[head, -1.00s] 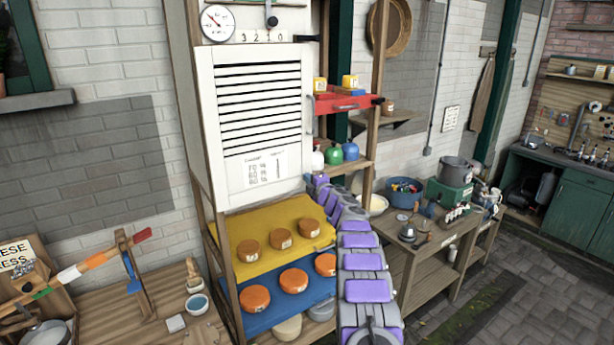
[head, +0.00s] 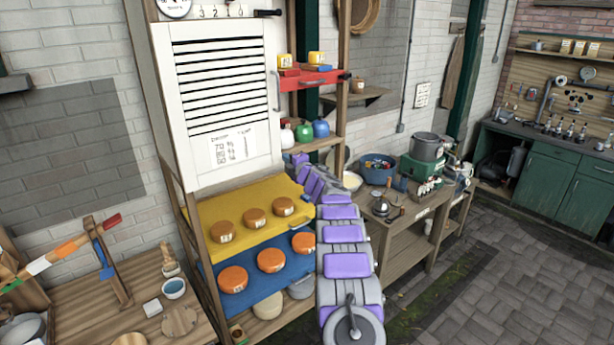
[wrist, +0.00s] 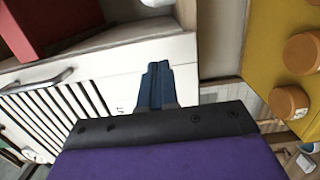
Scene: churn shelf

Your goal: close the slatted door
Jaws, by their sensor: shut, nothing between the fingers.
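The white slatted door (head: 222,95) fronts the tall cabinet in the head view, with dark slats, a paper notice low on it and a handle (head: 277,90) at its right edge. Contact cannot be told. In the head view my purple and grey arm reaches toward the door's lower right; its gripper is hidden.
Yellow (head: 245,215) and blue (head: 262,268) shelves with orange-brown cheeses lie below the door. A red shelf (head: 312,80) with small jars stands right of it. A workbench (head: 400,225) with pots is farther right. Paved floor (head: 490,270) is open at the right.

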